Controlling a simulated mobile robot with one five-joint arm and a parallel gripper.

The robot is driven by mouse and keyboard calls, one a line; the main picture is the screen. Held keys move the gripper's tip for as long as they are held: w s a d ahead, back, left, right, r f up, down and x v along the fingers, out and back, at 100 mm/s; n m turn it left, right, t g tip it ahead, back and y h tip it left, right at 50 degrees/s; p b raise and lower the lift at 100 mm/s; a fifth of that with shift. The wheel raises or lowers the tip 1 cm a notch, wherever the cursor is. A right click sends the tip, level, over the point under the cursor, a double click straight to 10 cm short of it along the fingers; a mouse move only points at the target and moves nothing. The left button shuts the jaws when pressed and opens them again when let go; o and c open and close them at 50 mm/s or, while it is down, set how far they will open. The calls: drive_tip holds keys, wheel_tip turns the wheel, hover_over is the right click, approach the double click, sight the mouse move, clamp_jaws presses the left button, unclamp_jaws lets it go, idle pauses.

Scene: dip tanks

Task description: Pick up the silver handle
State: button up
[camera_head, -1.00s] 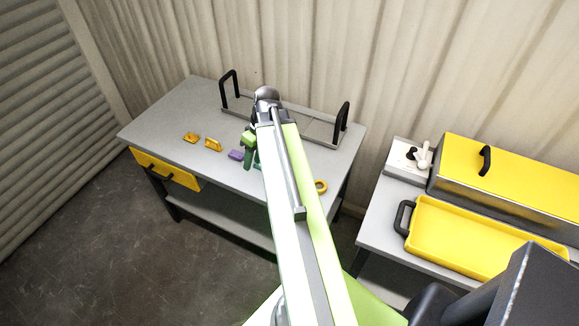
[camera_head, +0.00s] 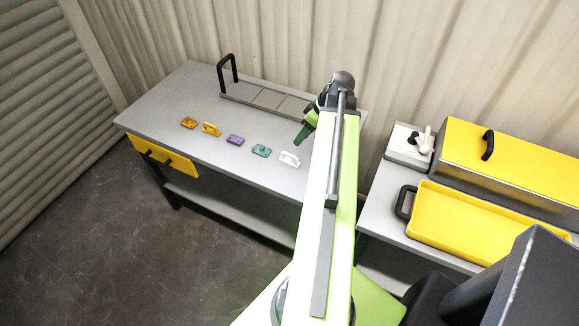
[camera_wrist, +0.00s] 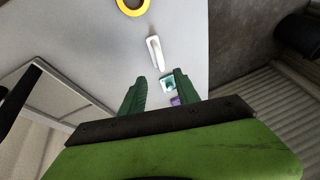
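The silver handle (camera_head: 289,159), pale and whitish, lies on the grey table at the right end of a row of small handles. In the wrist view the silver handle (camera_wrist: 154,53) lies beyond my fingertips, a little above the gap between them. My gripper (camera_head: 302,135) is above the table, behind and slightly right of the silver handle in the head view. In the wrist view my gripper (camera_wrist: 158,80) has its two green fingers apart with nothing held between them. The silver handle is fully visible and apart from the fingers.
Orange (camera_head: 188,123), yellow (camera_head: 211,129), purple (camera_head: 235,140) and teal (camera_head: 261,151) handles lie left of it. A yellow ring (camera_wrist: 132,5) lies beyond it in the wrist view. A rack with black handles (camera_head: 240,97) stands behind.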

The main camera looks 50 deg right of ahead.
drive_tip(key=b, duration=0.3)
hover_over(293, 162)
drive_tip(key=d, duration=0.2)
drive_tip(key=f, duration=0.3)
drive_tip(key=s+f, duration=0.1)
drive_tip(key=shift+a+f, duration=0.2)
drive_tip(key=shift+a, duration=0.05)
drive_tip(key=shift+w+a+f, duration=0.1)
drive_tip(key=shift+w+f, duration=0.1)
drive_tip(key=shift+r, duration=0.15)
drive_tip(key=b+x, duration=0.5)
drive_tip(key=shift+w, duration=0.1)
drive_tip(key=shift+c, duration=0.4)
clamp_jaws()
